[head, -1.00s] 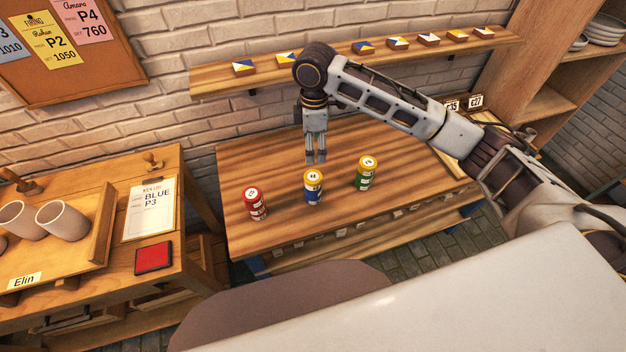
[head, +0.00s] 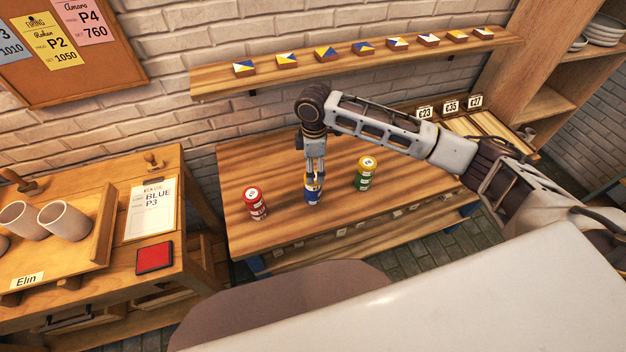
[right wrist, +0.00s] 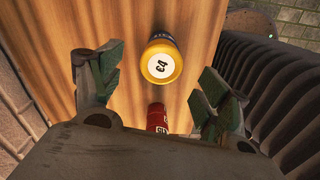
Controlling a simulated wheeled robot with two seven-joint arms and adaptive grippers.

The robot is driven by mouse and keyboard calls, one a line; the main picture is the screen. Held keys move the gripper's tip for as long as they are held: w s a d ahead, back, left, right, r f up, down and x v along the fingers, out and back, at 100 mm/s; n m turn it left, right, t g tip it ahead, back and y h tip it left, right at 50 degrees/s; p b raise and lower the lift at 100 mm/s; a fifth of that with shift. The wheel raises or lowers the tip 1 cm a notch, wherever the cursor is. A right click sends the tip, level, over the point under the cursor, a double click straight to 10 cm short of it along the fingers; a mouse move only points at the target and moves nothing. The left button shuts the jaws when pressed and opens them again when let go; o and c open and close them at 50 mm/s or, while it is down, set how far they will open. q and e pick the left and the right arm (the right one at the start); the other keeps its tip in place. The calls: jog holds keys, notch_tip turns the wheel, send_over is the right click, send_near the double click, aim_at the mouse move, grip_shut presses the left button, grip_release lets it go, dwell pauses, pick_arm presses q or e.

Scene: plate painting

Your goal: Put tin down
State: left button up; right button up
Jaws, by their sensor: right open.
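Three tins stand upright on the wooden table (head: 270,160): a red tin (head: 255,204), a blue tin with a yellow lid (head: 313,196) and a green tin with a yellow lid (head: 365,174). My right gripper (head: 314,174) points down at the blue tin, its fingers covering part of the tin's top. In the right wrist view the gripper (right wrist: 160,88) is open, with a yellow lid (right wrist: 161,64) showing between and beyond its spread fingers. A red tin (right wrist: 157,117) shows below that lid, partly hidden by the gripper body. My left gripper is out of view.
A shelf (head: 275,76) with several blue, yellow and white tiles runs along the brick wall behind. Number cards (head: 450,106) stand at the table's right back. A side bench (head: 110,265) with cups, a card and a red pad is at left.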

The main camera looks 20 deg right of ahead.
jog(key=shift+a+f+p, duration=0.15)
jog(key=shift+f+p, duration=0.1)
jog(key=shift+f, duration=1.05)
jog(key=shift+a+f+p, duration=0.1)
jog(key=shift+f+p, duration=0.15)
jog(key=shift+f, duration=1.05)
jog(key=c, duration=1.2)
jog(key=shift+o, duration=0.2)
jog(key=shift+r, duration=0.2)
jog(key=shift+r+b, duration=0.5)
jog(key=shift+r, duration=4.35)
